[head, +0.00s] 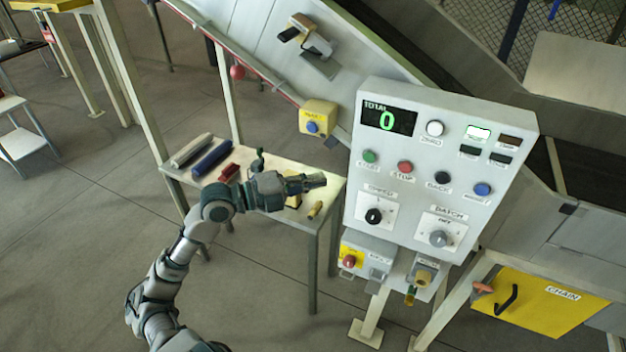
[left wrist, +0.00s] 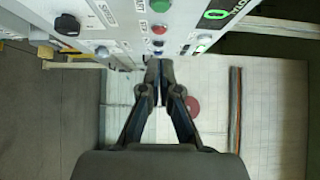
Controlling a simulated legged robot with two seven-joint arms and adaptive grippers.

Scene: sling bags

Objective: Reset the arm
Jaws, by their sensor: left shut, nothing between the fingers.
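My left arm comes in from the lower left in the head view, and its gripper (head: 314,182) is in front of the small side table, left of the control panel. The fingers are shut with nothing between them. In the left wrist view the gripper (left wrist: 160,68) points toward the lower edge of the panel (left wrist: 100,20); I see no clear contact. The panel (head: 375,235) in the head view carries a green "0" display (head: 388,119), coloured buttons and two knobs. My right gripper is not in view.
The side table (head: 333,190) holds a blue roll (head: 211,158), a grey roll (head: 192,150) and a red item (head: 229,172). A yellow box with a blue button (head: 318,117) hangs above it. A yellow chain cover (head: 540,302) is at lower right. Open floor lies at left.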

